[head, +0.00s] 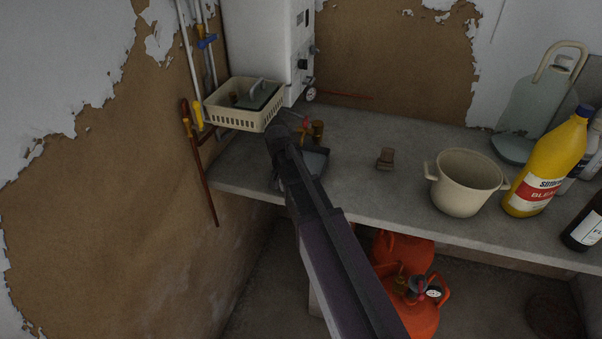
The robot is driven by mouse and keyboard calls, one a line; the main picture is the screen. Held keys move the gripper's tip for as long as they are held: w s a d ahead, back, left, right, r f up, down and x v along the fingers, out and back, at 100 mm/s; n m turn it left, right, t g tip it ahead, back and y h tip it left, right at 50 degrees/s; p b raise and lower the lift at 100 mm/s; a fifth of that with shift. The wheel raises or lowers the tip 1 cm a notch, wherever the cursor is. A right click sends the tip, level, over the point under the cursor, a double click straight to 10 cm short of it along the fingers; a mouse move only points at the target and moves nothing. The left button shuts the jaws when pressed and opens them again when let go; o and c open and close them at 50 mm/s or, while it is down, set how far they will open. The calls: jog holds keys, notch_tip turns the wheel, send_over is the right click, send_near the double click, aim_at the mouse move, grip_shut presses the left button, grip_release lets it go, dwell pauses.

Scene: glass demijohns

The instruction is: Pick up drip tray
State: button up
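A shallow dark grey tray (317,161), which looks like the drip tray, lies on the grey counter towards its left end. My arm crosses in front of it and hides its middle. Parts of it show on both sides of the arm. My gripper (277,136) is at the far end of the arm, seen from behind, over or near the tray's back left side. Its fingers are hidden or too dark to make out, so I cannot tell whether it touches the tray.
A cream basket (238,116) holding items stands behind left, beside a white boiler (268,45). Small brass fittings (318,130) are close behind the tray. A brown block (385,158), a cream pot (465,182) and a yellow bleach bottle (548,165) stand right. Orange cylinders (410,255) are below.

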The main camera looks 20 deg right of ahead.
dwell(0.5)
grip_shut()
jog(key=shift+r+p, duration=0.4)
dwell(0.4)
jog(key=shift+r+p, duration=1.5)
jog(key=shift+s+a+f, duration=0.15)
jog(key=shift+s+a, duration=0.05)
jog(key=shift+s, duration=0.15)
jog(key=s+a, duration=0.9)
jog(key=s, duration=0.5)
jog(key=shift+a, duration=0.2)
jog(key=shift+s, duration=0.15)
